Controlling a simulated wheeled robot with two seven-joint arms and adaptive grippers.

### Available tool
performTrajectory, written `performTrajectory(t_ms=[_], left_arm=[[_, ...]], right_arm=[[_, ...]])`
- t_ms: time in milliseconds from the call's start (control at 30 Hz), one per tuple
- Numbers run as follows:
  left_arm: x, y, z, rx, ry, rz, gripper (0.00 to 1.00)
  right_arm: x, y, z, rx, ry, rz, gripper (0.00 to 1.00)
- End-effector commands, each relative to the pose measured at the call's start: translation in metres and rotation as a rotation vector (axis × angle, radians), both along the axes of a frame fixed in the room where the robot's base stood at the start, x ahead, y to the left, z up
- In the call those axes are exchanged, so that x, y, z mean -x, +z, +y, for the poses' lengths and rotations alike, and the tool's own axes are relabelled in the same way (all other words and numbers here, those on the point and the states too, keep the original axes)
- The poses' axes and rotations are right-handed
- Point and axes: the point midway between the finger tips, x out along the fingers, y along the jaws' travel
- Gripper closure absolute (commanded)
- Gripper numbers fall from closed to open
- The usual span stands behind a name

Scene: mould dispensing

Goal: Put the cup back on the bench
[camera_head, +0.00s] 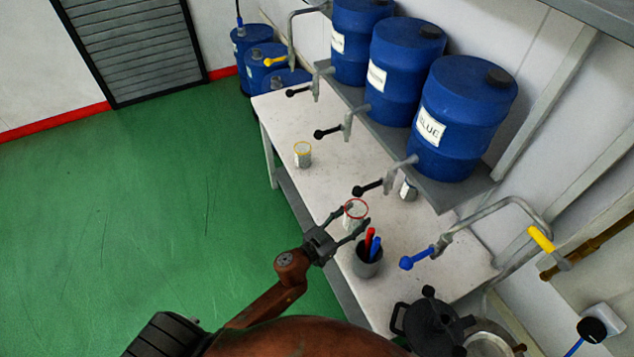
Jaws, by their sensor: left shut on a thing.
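A clear cup with a red rim (355,211) is at the front middle of the white bench (325,190). My left gripper (352,222) comes in from the lower left and is shut on this cup, one finger on each side of it. The cup looks upright; whether its base touches the bench I cannot tell. A second cup, with a yellow rim (303,155), stands on the bench farther back to the left. My right gripper is not in view.
A grey holder (367,261) with red and blue pens stands close to the gripper. Blue barrels (462,115) sit on a shelf above the bench, with taps (375,187) sticking out over it. A black pot (430,325) is at the near end. The bench between the cups is clear.

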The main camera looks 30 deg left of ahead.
Motion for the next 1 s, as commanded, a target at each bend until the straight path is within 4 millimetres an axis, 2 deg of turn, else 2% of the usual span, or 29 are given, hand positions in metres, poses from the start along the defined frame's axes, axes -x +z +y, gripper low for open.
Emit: performTrajectory(t_ms=[100,367,567,800,1000], left_arm=[[-0.008,-0.016,0.002,0.0,-0.006,0.003,0.82],[-0.007,-0.062,0.003,0.001,-0.004,0.006,0.82],[-0.007,-0.074,0.003,-0.001,-0.005,0.003,0.82],[-0.007,-0.105,0.003,0.0,-0.004,0.004,0.82],[-0.007,-0.103,0.003,-0.003,-0.006,0.001,0.82]], right_arm=[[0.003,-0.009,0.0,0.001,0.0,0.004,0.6],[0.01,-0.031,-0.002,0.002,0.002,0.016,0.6],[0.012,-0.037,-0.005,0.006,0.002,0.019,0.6],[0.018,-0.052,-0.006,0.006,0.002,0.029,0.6],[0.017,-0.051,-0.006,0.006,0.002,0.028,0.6]])
